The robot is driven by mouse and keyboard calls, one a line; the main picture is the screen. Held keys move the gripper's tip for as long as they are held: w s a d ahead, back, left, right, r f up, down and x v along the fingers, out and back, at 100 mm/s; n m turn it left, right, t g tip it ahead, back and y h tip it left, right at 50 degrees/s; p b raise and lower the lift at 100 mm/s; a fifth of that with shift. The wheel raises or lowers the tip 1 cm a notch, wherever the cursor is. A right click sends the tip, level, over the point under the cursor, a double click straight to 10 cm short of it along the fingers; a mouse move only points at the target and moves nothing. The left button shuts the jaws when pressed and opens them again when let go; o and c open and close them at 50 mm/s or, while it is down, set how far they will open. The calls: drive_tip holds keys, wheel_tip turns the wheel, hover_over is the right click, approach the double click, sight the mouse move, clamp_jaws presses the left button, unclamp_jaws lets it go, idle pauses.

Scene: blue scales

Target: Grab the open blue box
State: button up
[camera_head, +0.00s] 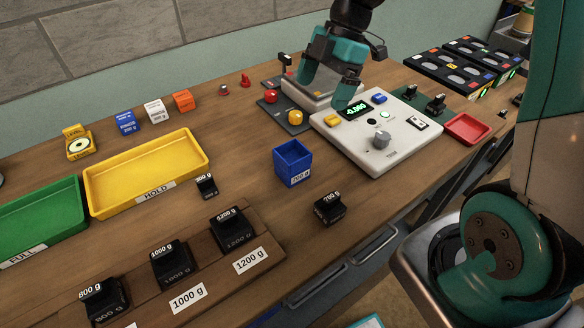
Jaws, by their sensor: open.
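The open blue box (293,165) stands upright on the wooden table near the middle, with a white label low on its front. Its open top faces up and it looks empty. My gripper (345,98) is at the upper right of the box, above the white scale, with its teal fingers pointing down. It is open and nothing shows between the fingers. It is apart from the box.
The white scale (402,142) with a dial stands right of the box. Black weights (330,208) stand in front of it and to its left. A yellow tray (147,175) and green tray (38,220) lie at left. Table surface around the box is mostly clear.

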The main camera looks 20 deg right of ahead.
drive_tip(key=p, duration=0.2)
hover_over(291, 162)
drive_tip(key=d, duration=0.3)
wheel_tip(291, 162, down, 10)
drive_tip(key=shift+w+a+f, duration=0.1)
drive_tip(key=shift+w+f, duration=0.05)
drive_tip(key=shift+p+x, duration=1.05)
drive_tip(key=shift+x, duration=1.85)
drive_tip(key=shift+w, duration=0.15)
drive_tip(key=c, duration=1)
